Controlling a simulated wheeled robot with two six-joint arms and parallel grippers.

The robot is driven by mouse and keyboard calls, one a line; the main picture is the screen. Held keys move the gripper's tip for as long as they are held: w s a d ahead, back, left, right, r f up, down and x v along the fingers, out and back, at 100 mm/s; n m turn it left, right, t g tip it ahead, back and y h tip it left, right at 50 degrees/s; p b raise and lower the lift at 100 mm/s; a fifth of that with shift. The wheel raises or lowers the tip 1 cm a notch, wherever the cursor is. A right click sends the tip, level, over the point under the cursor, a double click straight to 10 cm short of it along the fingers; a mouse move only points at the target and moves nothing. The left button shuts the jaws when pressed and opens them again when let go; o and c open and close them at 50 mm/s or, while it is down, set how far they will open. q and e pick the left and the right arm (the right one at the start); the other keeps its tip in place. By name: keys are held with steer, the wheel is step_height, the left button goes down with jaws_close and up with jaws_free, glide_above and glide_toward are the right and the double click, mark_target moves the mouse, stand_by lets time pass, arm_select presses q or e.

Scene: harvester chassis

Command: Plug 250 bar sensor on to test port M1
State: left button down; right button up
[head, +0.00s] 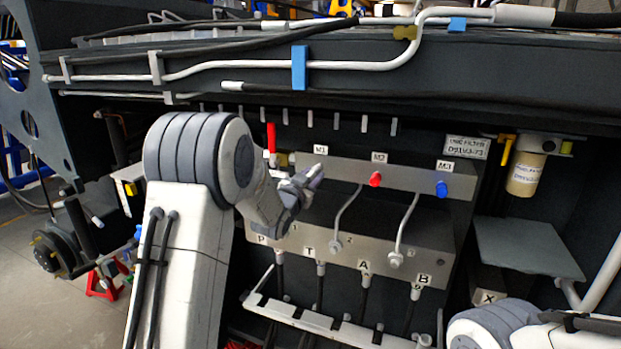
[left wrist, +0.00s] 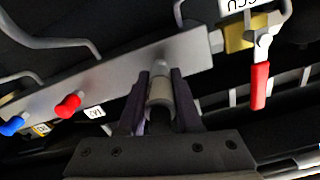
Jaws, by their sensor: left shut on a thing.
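The grey manifold block (head: 400,180) carries the labels M1 (head: 320,150), M2 and M3. My left gripper (head: 312,178) is in front of the block's left end, just below the M1 label, and hides port M1 in the head view. In the left wrist view my left gripper (left wrist: 160,88) is shut on a grey cylindrical sensor (left wrist: 159,92) between its dark fingers. The sensor's far end points at the block face and lines up with a small fitting there (left wrist: 160,66). I cannot tell whether they touch. My right gripper is out of view.
A red cap (head: 376,179) sits on M2 and a blue cap (head: 441,189) on M3. A red-handled valve (head: 271,138) is close to the left of M1. Pipes (head: 345,215) and hoses run below. A flat grey plate (head: 528,247) juts out at the right.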

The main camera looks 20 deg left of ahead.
arm_select(q)
steer(key=shift+w, duration=0.75)
steer(key=c, duration=0.5)
jaws_free()
steer(key=shift+s, duration=0.15)
steer(key=shift+s+b, duration=0.35)
steer(key=shift+b, duration=0.05)
steer(key=s+b, duration=0.4)
steer(key=s, duration=0.6)
steer(key=s+d+f+m+g+h, duration=0.1)
steer(key=s+d+f+g, duration=0.5)
steer(key=d, duration=0.3)
steer(key=s+d+f+g+h, duration=0.1)
steer(key=s+d+f+g, duration=0.3)
steer(key=s+d+f, duration=0.35)
steer(key=s+d+f+m+g, duration=0.1)
steer(key=s+g, duration=0.1)
steer(key=s, duration=0.6)
steer(key=s+d+f+m+g+y, duration=0.1)
steer(key=s+g, duration=0.2)
steer(key=s, duration=0.5)
steer(key=s+d+f+m+g, duration=0.1)
steer(key=s+d+g, duration=0.1)
steer(key=s, duration=0.6)
steer(key=shift+f+g+y, duration=0.1)
steer(key=shift+g+y, duration=0.2)
steer(key=shift+g, duration=0.2)
